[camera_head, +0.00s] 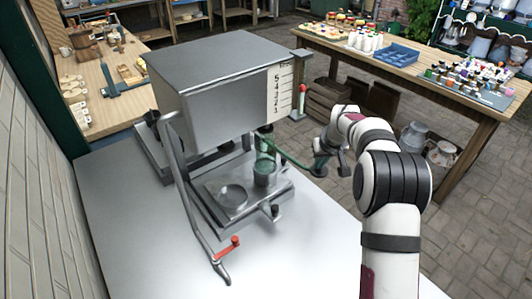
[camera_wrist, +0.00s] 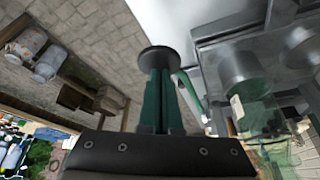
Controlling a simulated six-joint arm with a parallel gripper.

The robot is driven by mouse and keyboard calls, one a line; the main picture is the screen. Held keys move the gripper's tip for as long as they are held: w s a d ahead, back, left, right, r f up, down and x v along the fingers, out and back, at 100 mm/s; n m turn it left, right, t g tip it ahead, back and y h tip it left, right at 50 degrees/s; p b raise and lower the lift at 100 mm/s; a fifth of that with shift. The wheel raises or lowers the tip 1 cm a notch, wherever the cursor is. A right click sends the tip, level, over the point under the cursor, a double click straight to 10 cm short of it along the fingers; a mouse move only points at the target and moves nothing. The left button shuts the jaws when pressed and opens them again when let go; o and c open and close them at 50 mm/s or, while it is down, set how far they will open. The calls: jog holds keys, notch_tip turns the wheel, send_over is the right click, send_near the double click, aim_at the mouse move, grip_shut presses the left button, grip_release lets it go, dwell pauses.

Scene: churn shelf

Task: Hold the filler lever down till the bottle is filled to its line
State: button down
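The steel filler (camera_head: 215,95) stands on a pale bench, with a scale numbered up to 5 on its tank. A clear greenish bottle (camera_head: 265,150) stands under it on the drip tray; its lower part looks darker, but I cannot read its line. The bottle also shows in the wrist view (camera_wrist: 258,118). The green filler lever (camera_head: 288,158) curves from the spout to my gripper (camera_head: 318,166). In the wrist view, the gripper's two green fingers (camera_wrist: 160,95) are together, at a round dark knob (camera_wrist: 158,58) on the lever's end. Nothing shows between them.
A red-handled bent lever (camera_head: 230,246) stands out at the filler's front left. A wooden table (camera_head: 440,85) with a blue tray and small bottles stands at the right. Metal cans (camera_head: 412,137) stand on the paved floor. The bench front is clear.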

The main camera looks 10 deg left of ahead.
aim_at(320, 171)
jog(key=shift+s+d+f, duration=0.1)
jog(key=shift+f, duration=0.7)
jog(key=shift+d+f, duration=0.1)
jog(key=shift+f, duration=0.7)
jog(key=shift+s+f, duration=0.15)
jog(key=shift+f, duration=1.6)
dwell(4.7)
